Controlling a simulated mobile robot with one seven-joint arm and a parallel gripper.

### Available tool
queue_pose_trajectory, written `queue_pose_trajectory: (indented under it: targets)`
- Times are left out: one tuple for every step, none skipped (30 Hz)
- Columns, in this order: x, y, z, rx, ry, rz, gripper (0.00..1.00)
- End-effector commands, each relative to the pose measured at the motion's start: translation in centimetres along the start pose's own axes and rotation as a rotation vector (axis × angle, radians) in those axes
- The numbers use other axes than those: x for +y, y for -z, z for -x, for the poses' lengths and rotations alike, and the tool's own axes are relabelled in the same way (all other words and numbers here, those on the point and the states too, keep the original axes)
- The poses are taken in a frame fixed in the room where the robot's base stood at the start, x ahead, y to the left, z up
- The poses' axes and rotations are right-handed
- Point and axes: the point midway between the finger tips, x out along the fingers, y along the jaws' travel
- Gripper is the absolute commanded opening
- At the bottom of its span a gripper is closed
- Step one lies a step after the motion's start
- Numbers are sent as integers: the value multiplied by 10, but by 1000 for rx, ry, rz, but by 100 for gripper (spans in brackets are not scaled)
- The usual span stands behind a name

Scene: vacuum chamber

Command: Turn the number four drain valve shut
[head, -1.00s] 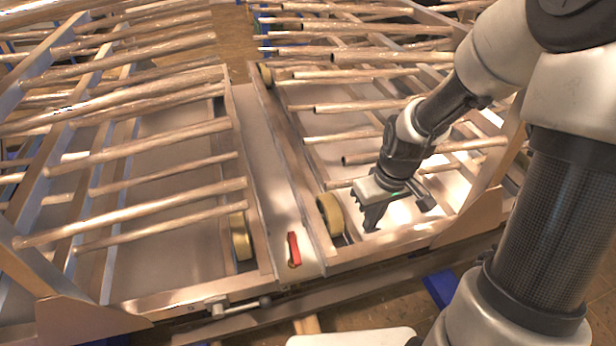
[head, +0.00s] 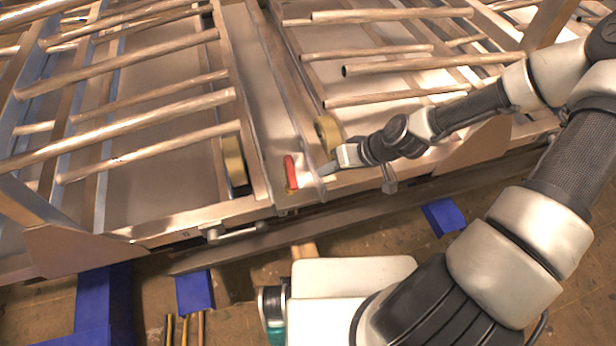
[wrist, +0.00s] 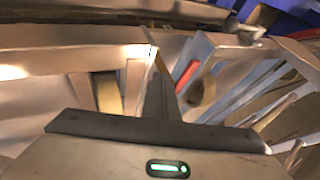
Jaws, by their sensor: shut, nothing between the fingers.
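A small valve with a red lever handle (head: 290,172) sits near the front end of the central channel. The red handle also shows in the wrist view (wrist: 187,75), just right of the fingers. No number on it can be read. My gripper (head: 326,168) is low at the front, to the right of the red handle, pointing left toward it with a small gap between them. In the wrist view my gripper (wrist: 158,75) shows as one narrow shut finger shape with nothing held. The valve body below the handle is only partly visible.
A tan roller (head: 327,133) stands just behind my gripper, and another roller (head: 234,160) is left of the channel. A metal front rail (head: 190,218) runs below, with a silver lever fitting (head: 235,232) on it. Long tubes (head: 130,125) span both bays.

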Motion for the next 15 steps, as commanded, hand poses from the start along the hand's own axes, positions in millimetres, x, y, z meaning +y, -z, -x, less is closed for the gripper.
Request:
queue_pose_trajectory:
  targets:
    - [0, -2, -15, -2, 2, 1, 0]
    - [0, -2, -21, -3, 2, 1, 0]
    - [0, -2, -28, -2, 2, 1, 0]
    - [-2, -1, -32, -3, 2, 3, 0]
    - [-9, -1, -32, -3, 1, 5, 0]
    - [-15, 0, -34, -3, 1, 5, 0]
    - [-18, 0, -36, -2, 0, 5, 0]
    - [-22, -1, -38, -2, 0, 5, 0]
    - [-25, -1, -40, -2, 0, 4, 0]
    - [-27, 0, -40, -2, 0, 3, 0]
    - [-29, 0, -42, -1, -1, 2, 0]
    - [-32, 0, -43, -1, -1, 2, 0]
    - [-33, 0, -43, -1, 0, 2, 0]
    - [-34, 0, -44, -1, -1, 1, 0]
    - [-35, 0, -44, -1, -1, 0, 0]
